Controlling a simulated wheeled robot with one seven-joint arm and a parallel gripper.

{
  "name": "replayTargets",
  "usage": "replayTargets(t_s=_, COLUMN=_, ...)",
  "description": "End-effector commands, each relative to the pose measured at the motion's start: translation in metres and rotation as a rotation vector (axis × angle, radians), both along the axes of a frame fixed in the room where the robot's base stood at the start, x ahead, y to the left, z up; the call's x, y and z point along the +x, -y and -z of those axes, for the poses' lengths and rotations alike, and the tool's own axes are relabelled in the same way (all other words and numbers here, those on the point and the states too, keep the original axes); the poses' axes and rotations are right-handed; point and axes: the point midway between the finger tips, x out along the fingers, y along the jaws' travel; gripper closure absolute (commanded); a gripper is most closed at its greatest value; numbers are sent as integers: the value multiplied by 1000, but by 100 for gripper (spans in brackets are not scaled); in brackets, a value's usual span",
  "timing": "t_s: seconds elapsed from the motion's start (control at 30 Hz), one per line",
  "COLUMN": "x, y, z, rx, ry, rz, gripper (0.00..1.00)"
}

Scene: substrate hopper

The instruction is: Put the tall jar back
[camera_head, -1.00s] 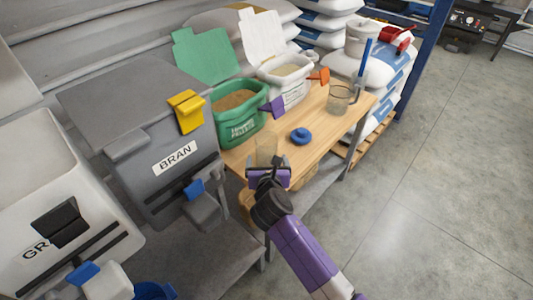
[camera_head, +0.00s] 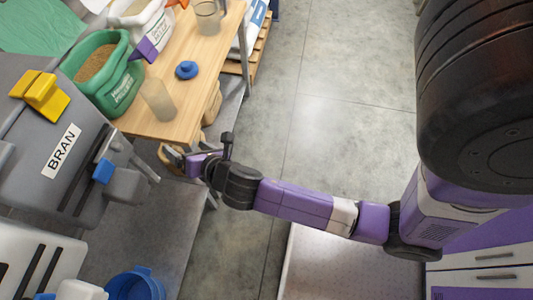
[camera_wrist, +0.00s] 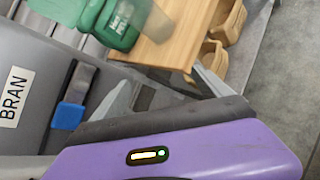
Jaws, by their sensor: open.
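A tall clear jar (camera_head: 158,101) stands upright on the wooden table (camera_head: 200,100), near its front end beside the green pellet tub. It looks empty. In the wrist view its see-through body seems to show faintly near the tub, but I cannot make it out surely. My gripper (camera_head: 171,157) is open and empty, just off the table's near end and apart from the jar. In the wrist view my gripper's fingers (camera_wrist: 165,92) are spread, with nothing between them.
A blue lid-like piece (camera_head: 187,70) and a clear jug (camera_head: 208,17) are on the table. The BRAN hopper (camera_head: 40,120) stands left; a blue bucket (camera_head: 137,286) is below.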

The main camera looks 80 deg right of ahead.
Motion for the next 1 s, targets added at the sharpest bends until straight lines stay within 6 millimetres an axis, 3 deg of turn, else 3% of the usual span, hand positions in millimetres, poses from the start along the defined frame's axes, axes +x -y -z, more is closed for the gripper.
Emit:
replayTargets(t_s=0.03, x=-23, y=-14, z=6, rx=123, ry=46, rz=9, gripper=12)
replayTargets(t_s=0.1, x=-50, y=-33, z=8, rx=318, ry=124, rz=34, gripper=12)
replayTargets(t_s=0.27, x=-110, y=-69, z=-5, rx=780, ry=277, rz=125, gripper=12)
replayTargets(t_s=0.4, x=-160, y=-93, z=-32, rx=1191, ry=386, rz=242, gripper=12)
replayTargets(t_s=0.6, x=-218, y=-111, z=-88, rx=1744, ry=516, rz=446, gripper=12)
replayTargets(t_s=0.8, x=-245, y=-113, z=-129, rx=2084, ry=596, rz=592, gripper=12)
replayTargets(t_s=1.0, x=-251, y=-112, z=-140, rx=2175, ry=618, rz=633, gripper=12)
